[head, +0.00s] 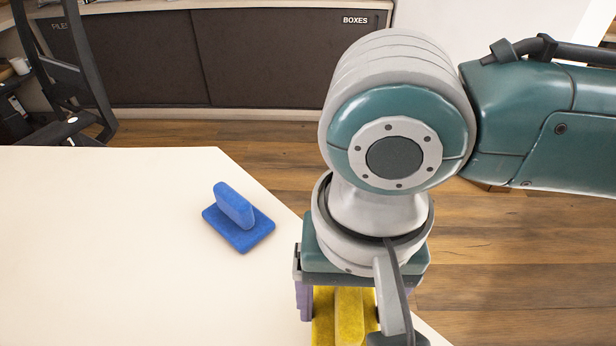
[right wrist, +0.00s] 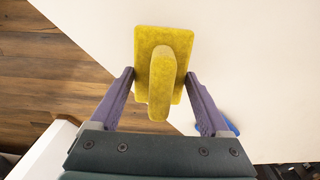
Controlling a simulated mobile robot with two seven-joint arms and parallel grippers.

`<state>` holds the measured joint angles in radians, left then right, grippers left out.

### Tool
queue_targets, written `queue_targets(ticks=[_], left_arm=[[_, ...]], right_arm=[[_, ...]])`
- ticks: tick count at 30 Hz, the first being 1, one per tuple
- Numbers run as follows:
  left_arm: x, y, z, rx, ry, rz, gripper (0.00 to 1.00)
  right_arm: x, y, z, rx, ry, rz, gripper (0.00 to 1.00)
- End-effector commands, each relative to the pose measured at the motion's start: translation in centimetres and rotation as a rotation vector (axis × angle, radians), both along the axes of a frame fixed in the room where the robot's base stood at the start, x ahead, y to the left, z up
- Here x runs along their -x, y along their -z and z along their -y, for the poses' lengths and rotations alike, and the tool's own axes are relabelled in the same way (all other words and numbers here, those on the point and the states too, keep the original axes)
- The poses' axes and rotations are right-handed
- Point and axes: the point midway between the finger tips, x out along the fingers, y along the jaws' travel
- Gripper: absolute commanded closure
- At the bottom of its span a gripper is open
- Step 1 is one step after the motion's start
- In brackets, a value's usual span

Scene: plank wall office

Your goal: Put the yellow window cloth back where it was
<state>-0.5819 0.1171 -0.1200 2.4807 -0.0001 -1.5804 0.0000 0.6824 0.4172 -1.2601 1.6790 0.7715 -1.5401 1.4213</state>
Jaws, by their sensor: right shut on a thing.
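The yellow window cloth (head: 325,322) is a flat pad with a raised grip, at the bottom of the head view below my right gripper (head: 345,308). In the right wrist view the cloth (right wrist: 160,42) lies between the two purple fingers of my right gripper (right wrist: 160,74), its raised grip toward the camera. The right gripper is shut on it. The cloth is over the white table's edge; I cannot tell if it touches the tabletop. Part of it is hidden by my arm in the head view. My left gripper is not in view.
A blue cloth (head: 238,228) of the same shape lies on the white table (head: 100,240), left of my right gripper; its edge shows in the right wrist view (right wrist: 231,126). The tabletop's left side is clear. A dark chair (head: 88,65) and cabinet (head: 280,60) stand behind.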

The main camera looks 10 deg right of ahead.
Motion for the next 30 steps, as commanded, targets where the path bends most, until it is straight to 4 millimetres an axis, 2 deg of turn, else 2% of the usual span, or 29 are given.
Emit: queue_targets(ticks=[3, 7, 20, 21, 25, 30], left_arm=[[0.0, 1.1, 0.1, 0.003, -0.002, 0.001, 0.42], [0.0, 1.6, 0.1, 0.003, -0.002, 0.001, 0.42], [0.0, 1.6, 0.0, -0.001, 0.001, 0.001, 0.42], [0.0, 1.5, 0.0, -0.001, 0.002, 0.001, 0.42], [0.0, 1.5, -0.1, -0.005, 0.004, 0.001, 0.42], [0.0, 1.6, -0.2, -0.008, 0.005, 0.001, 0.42]], right_arm=[[0.1, 2.3, 0.1, 0.003, 0.000, -0.002, 0.72], [0.0, 3.9, 0.0, 0.002, -0.001, -0.001, 0.72], [0.0, 4.3, 0.0, 0.000, 0.000, 0.000, 0.72], [0.0, 4.3, 0.0, 0.000, -0.001, 0.001, 0.15], [0.0, 4.3, 0.0, 0.000, -0.001, 0.001, 0.01], [0.0, 4.3, 0.0, 0.000, -0.001, 0.001, 0.00]])
